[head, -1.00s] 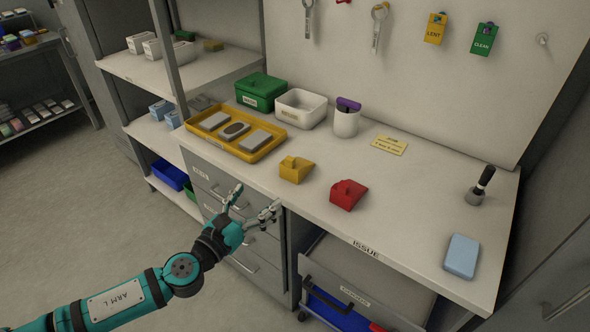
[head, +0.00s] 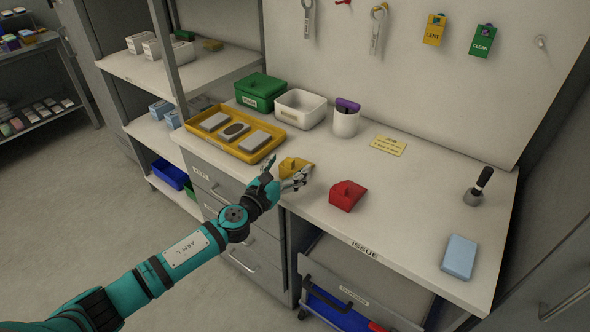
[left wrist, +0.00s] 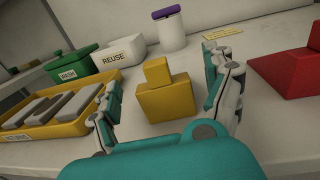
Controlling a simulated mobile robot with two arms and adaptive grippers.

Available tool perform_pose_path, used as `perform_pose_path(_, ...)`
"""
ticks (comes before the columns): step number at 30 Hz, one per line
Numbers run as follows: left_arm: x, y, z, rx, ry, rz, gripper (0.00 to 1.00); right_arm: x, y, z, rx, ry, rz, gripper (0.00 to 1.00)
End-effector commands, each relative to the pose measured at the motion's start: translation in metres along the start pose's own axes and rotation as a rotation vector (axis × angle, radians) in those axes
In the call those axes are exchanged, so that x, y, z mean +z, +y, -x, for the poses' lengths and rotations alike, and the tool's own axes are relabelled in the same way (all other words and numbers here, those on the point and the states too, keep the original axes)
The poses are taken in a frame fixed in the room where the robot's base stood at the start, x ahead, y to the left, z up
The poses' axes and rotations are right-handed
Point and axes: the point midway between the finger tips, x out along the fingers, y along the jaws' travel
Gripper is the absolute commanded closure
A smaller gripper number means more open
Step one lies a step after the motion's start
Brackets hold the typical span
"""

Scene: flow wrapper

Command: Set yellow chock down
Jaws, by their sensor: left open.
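The yellow chock (head: 295,166) sits on the bench top near its front edge, between the yellow tray and the red chock. In the left wrist view the yellow chock (left wrist: 167,95) stands upright, its knob on top, between the spread fingers. My left gripper (head: 283,178) is open and empty at the bench's front edge, just in front of the yellow chock. In the head view its fingers hide the chock's lower part. In the left wrist view the open fingers (left wrist: 168,98) show on either side of the chock, with no clear contact. My right gripper is not in view.
The red chock (head: 347,195) sits close on the right. The yellow tray (head: 262,152) with grey blocks lies on the left. The bench top towards the right is mostly clear.

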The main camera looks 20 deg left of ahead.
Motion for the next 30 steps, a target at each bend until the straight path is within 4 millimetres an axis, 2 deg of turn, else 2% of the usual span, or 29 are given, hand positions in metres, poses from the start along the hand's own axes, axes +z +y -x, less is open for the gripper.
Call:
perform_pose_path(8,-0.0004,-0.0001,-0.004,-0.001,0.001,-0.001,0.15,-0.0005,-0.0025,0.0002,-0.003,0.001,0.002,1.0)
perform_pose_path(24,0.0005,0.0001,-0.0039,0.0,0.0,-0.001,0.85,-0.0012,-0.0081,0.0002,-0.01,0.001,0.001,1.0)
perform_pose_path(25,0.0005,0.0002,-0.0039,0.0,0.0,-0.001,0.87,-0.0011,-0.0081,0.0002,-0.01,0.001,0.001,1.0)
perform_pose_path(30,0.0011,0.0002,-0.0039,0.0,0.0,-0.001,0.87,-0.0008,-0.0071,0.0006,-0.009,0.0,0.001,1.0)
